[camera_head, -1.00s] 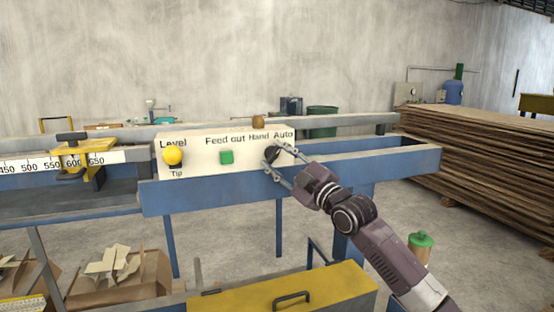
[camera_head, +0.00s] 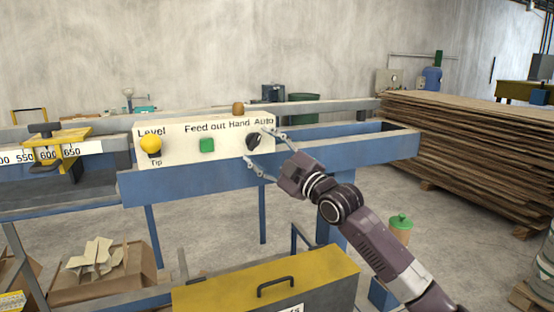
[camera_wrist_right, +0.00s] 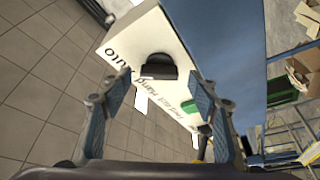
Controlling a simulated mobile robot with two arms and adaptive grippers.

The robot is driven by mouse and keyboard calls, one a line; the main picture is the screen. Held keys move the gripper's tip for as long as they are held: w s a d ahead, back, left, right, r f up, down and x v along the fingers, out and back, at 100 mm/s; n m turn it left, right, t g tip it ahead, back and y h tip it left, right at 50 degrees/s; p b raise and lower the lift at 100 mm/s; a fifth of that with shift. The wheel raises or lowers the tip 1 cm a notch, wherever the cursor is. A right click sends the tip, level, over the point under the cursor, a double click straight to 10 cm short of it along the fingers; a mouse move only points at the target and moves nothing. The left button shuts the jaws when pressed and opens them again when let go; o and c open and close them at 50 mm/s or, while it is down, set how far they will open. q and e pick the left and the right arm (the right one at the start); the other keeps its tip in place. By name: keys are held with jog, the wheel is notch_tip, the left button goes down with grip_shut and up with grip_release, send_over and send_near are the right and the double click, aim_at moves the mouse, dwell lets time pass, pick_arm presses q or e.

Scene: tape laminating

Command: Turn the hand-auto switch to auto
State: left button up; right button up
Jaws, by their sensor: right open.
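The hand-auto switch (camera_head: 253,141) is a black knob on the white control panel (camera_head: 180,147), under the words Hand and Auto. In the head view its handle leans, with its upper end toward the Auto side. The knob also shows in the right wrist view (camera_wrist_right: 158,67), ahead of the fingers and between their lines. My right gripper (camera_head: 260,152) is open, with one finger above right of the knob and one below it. In the wrist view the fingers (camera_wrist_right: 160,108) are spread and empty, apart from the knob. My left gripper is out of view.
A green button (camera_head: 207,145) and a yellow knob (camera_head: 151,146) share the panel. A blue beam (camera_head: 200,181) runs below it. A yellow-topped box (camera_head: 240,280) stands in front, with a cardboard box (camera_head: 120,280) at left. Stacked boards (camera_head: 470,150) stand at right.

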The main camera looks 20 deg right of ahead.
jog(key=v, duration=1)
jog(key=shift+s, duration=0.25)
